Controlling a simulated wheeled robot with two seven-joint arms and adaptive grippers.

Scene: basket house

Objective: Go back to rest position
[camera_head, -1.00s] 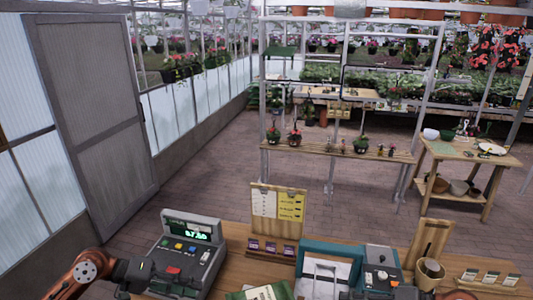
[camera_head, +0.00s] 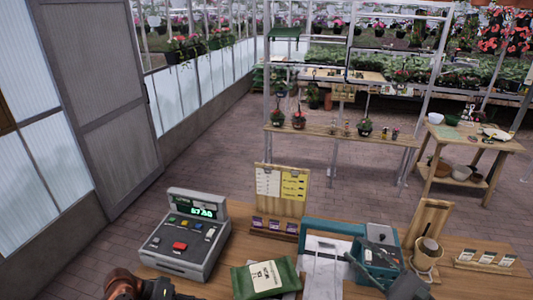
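My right gripper (camera_head: 398,284) is at the bottom edge, in front of the teal device (camera_head: 335,228) on the wooden counter. Its dark parts overlap the device's lower right side, and its fingertips are hard to make out. My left gripper (camera_head: 160,290) is a dark shape at the bottom edge, just below the grey cash register (camera_head: 185,240). Its fingers are mostly cut off by the frame. I see no object held in either gripper.
A wooden sign board (camera_head: 281,200), a wooden cup (camera_head: 426,254) and a card holder (camera_head: 485,261) stand on the counter. Brick floor (camera_head: 340,190) lies open beyond.

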